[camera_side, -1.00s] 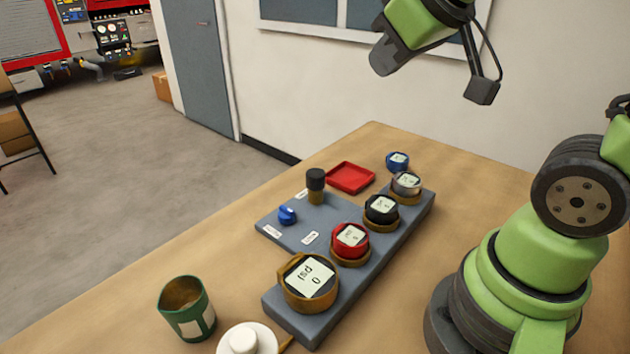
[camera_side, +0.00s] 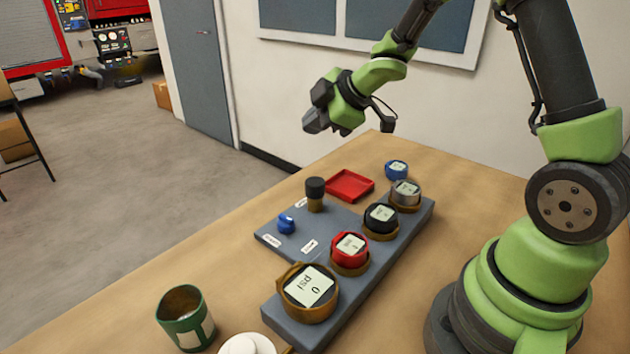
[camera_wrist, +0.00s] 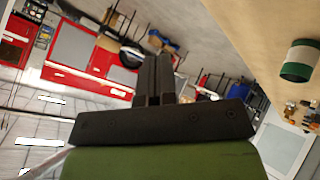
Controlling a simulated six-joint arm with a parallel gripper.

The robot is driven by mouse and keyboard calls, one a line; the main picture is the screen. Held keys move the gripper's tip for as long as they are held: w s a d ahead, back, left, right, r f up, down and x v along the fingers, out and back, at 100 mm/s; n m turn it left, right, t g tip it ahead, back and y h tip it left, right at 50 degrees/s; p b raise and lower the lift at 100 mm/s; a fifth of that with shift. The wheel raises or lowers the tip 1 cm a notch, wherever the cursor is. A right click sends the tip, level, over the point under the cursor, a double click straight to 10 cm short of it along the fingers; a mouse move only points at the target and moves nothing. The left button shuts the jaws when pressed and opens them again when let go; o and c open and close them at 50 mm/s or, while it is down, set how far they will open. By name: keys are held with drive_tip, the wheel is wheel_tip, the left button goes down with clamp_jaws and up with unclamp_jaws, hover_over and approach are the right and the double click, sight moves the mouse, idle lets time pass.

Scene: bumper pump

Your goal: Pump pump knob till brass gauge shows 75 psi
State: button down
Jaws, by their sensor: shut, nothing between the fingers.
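The pump knob (camera_side: 315,195), a black cap on a brass stem, stands upright on the grey panel (camera_side: 268,236). The brass gauge (camera_side: 308,291) at the panel's near end reads 0 psi. A small blue knob (camera_side: 286,222) sits left of the pump knob. My gripper (camera_side: 312,124) is shut and empty, in the air above the panel's far side and well clear of the pump knob. In the wrist view my gripper (camera_wrist: 155,75) has its fingers together with nothing between them. The pump knob does not show in the wrist view.
Red (camera_side: 350,252), black (camera_side: 381,220) and grey (camera_side: 405,193) gauges line the panel; a blue gauge (camera_side: 397,169) stands behind. A red tray (camera_side: 350,184) lies beyond the knob. A green cup (camera_side: 185,318) and a white saucer (camera_side: 268,345) are at the near edge.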

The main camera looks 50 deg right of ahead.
sight(308, 181)
drive_tip(key=shift+f, duration=4.4)
drive_tip(key=shift+f, duration=0.1)
drive_tip(key=shift+f, duration=0.3)
drive_tip(key=shift+f, duration=1.05)
drive_tip(key=shift+r, duration=1.45)
drive_tip(key=shift+r, duration=2.55)
